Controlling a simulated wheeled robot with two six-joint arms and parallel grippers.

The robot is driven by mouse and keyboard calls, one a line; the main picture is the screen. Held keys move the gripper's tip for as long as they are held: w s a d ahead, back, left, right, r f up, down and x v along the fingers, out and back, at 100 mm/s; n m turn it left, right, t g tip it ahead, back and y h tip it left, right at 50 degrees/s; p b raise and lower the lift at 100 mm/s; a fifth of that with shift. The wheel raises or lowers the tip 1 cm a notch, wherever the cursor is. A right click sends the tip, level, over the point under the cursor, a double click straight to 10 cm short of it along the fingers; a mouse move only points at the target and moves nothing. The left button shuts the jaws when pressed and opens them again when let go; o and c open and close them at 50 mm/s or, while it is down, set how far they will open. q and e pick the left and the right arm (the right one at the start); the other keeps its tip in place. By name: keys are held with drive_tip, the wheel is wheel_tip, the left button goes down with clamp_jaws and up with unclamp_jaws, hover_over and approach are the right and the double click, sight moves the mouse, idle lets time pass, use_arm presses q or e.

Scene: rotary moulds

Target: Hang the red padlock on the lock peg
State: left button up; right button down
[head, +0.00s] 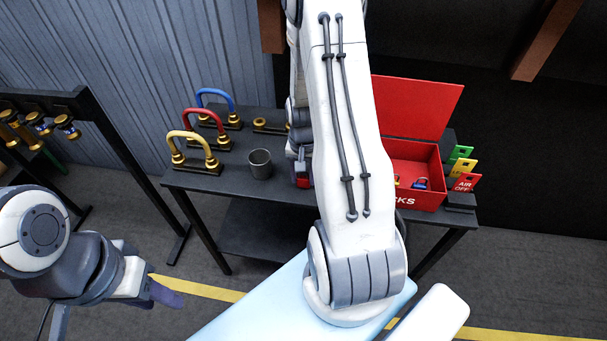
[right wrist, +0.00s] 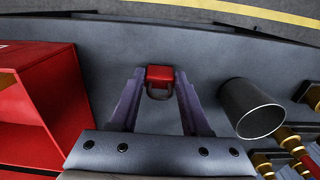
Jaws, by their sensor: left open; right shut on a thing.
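The red padlock (head: 305,181) is at the front part of the dark table, beside my right arm in the head view. My right gripper (right wrist: 160,88) is shut on the red padlock (right wrist: 160,73), with its fingers on either side. The shackle points towards the gripper's palm. I cannot tell whether the padlock touches the table top. My left gripper (head: 165,290) is open and empty at the lower left, away from the table. I cannot pick out the lock peg for certain; my right arm hides part of the table.
A grey cup (head: 260,164) stands left of the padlock. Blue, red and yellow hoses (head: 192,138) with brass ends stand at the table's left. An open red box (head: 415,185) holds padlocks at the right, with coloured tags (head: 463,168) beside it. A rack (head: 45,100) stands far left.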

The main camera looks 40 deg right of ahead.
sight(303, 179)
drive_tip(key=shift+f, duration=0.2)
drive_tip(key=shift+c, duration=1.8)
unclamp_jaws()
drive_tip(key=shift+r, duration=0.1)
wheel_tip(303, 179, up, 12)
drive_tip(key=shift+r+b, duration=0.2)
drive_tip(key=shift+b, duration=0.25)
